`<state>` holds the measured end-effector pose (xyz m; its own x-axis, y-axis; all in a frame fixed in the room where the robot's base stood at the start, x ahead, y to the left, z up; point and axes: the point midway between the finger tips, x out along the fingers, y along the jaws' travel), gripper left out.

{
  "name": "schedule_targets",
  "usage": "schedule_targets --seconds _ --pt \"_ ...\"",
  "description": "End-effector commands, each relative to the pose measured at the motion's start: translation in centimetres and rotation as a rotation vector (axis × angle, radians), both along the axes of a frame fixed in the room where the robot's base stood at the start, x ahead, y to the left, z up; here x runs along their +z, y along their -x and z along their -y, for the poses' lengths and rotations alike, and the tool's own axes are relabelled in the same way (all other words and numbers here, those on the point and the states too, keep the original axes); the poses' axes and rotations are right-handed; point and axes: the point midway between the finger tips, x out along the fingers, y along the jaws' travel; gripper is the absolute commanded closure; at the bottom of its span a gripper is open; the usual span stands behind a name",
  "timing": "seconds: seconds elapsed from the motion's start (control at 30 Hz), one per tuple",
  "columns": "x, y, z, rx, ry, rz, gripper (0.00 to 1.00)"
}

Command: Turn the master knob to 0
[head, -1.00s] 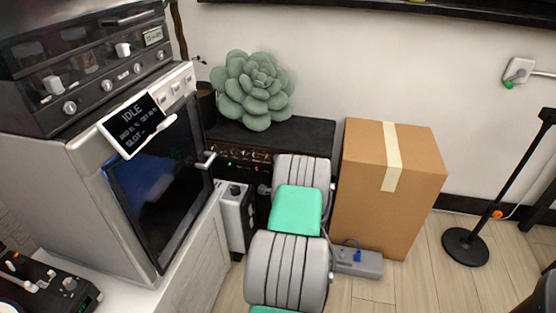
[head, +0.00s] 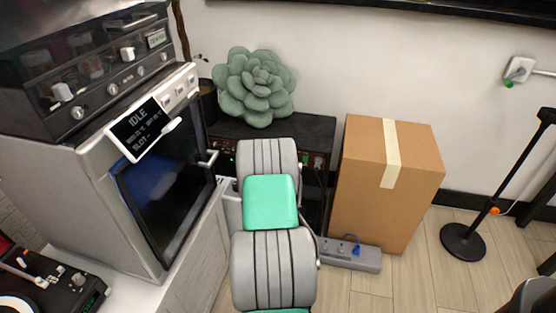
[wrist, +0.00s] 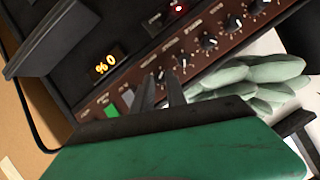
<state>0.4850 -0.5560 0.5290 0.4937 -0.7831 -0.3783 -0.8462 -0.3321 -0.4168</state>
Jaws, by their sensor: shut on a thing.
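The amplifier is a black cabinet (head: 306,128) with a brown front panel against the wall in the head view. In the wrist view its brown panel (wrist: 240,42) carries a row of small dark knobs with pale marks. My gripper (wrist: 162,92) reaches the panel in the wrist view, its two dark fingers close together and shut on a knob. That knob is mostly hidden between the fingertips, and its label cannot be read. An amber display (wrist: 106,64) on the amplifier shows a 0 and a percent sign. In the head view my arm hides the gripper.
A grey-green succulent (head: 254,87) sits on the amplifier. A cardboard box (head: 387,185) stands close to its right, with a power strip (head: 348,254) on the floor in front. An oven-like machine (head: 160,185) stands at left.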

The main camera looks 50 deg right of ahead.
Motion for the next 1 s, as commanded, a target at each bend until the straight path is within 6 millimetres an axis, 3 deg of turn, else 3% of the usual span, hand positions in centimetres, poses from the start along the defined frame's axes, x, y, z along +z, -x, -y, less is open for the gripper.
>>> schedule_targets --seconds 0.5,1.0 --pt "-0.25 -0.54 -0.28 0.002 0.171 -0.401 1.00" --pt "-0.16 -0.56 -0.29 0.001 0.233 -0.546 1.00"
